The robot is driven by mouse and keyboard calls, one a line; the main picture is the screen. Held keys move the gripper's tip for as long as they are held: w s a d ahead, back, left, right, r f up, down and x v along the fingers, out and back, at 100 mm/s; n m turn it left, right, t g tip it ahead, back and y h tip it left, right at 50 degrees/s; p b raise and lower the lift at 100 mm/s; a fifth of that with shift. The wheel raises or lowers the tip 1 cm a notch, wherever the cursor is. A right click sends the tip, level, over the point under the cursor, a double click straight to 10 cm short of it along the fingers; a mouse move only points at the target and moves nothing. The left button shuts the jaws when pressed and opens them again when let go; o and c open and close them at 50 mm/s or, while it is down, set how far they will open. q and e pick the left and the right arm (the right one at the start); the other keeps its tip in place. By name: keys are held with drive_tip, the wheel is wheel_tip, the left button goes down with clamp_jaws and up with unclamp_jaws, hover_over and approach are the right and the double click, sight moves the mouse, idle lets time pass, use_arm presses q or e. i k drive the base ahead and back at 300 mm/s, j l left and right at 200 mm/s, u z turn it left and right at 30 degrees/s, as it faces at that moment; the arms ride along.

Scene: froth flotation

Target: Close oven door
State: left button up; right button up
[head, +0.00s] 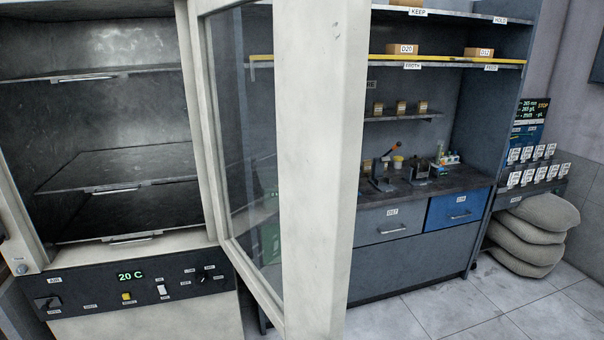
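The oven (120,255) stands at the left of the head view with its chamber open to me. Its metal shelves (120,168) look empty. The oven door (318,170) is swung wide open, hinged at the right side of the oven. Its thick pale edge points toward me, and its glass pane (242,130) shows at a steep angle. The control panel below the chamber reads 20 C on its display (131,276). I see no handle on the door from here. Neither of my grippers is in view.
Behind and right of the door stands a grey workbench (425,190) with upper shelves, small boxes, a blue drawer (460,208) and bench tools. Stacked sacks (528,235) lie at the far right. The tiled floor (480,310) at the lower right is clear.

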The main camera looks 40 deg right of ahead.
sight(321, 47)
drive_tip(key=k+l, duration=0.35)
drive_tip(key=l, duration=0.15)
drive_tip(key=k+l, duration=0.4)
drive_tip(key=i+l, duration=0.1)
drive_tip(key=l, duration=0.15)
drive_tip(key=i+l+u, duration=0.1)
drive_tip(key=l, duration=0.2)
drive_tip(key=i+l, duration=0.1)
drive_tip(key=l, duration=0.15)
